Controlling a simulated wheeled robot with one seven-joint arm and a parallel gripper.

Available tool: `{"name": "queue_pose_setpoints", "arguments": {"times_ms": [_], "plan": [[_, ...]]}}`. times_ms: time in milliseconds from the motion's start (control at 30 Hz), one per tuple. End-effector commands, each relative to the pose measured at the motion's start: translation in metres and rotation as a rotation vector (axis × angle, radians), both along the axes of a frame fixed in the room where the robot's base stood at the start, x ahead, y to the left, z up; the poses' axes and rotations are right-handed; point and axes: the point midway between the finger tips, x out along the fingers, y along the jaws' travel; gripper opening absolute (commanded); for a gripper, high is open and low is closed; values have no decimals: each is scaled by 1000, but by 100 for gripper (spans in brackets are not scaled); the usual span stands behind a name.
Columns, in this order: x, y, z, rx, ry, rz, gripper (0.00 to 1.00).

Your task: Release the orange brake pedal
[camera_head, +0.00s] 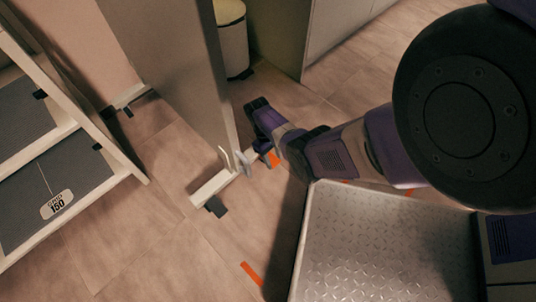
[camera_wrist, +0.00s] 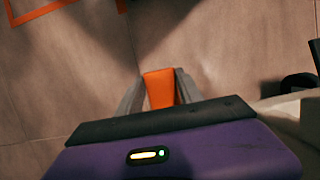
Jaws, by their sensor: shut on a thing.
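The orange brake pedal (camera_wrist: 158,90) shows between the two grey fingers of my gripper (camera_wrist: 159,76) in the wrist view. The fingers are shut on it, one on each side. In the head view, a small patch of orange (camera_head: 273,159) shows low down near the end of my arm, beside the foot of the upright panel. Much of the pedal and my fingers is hidden there by my own arm. I cannot tell from these frames whether the pedal is pressed down or raised.
A tall grey panel (camera_head: 176,62) stands on a pale foot bar (camera_head: 215,186) with dark castors. A shelf-like frame with grey panels (camera_head: 72,180) is at the left. A white bin (camera_head: 232,38) stands behind. Orange tape (camera_head: 251,273) marks the open floor in front.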

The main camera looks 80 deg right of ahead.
Motion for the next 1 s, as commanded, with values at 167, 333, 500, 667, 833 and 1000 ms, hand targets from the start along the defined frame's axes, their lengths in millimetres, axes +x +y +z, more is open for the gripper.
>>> {"name": "queue_pose_setpoints", "arguments": {"times_ms": [167, 333, 500, 667, 833, 1000], "plan": [[-1, 0, 2, 53, 81, 1, 0], [-2, 0, 6, 82, 129, 1, 0], [-3, 1, 8, 95, 148, 0, 0], [-3, 1, 9, 95, 151, 0, 0], [-3, 1, 9, 95, 151, 0, 0], [-3, 1, 9, 94, 150, 0, 65]]}}
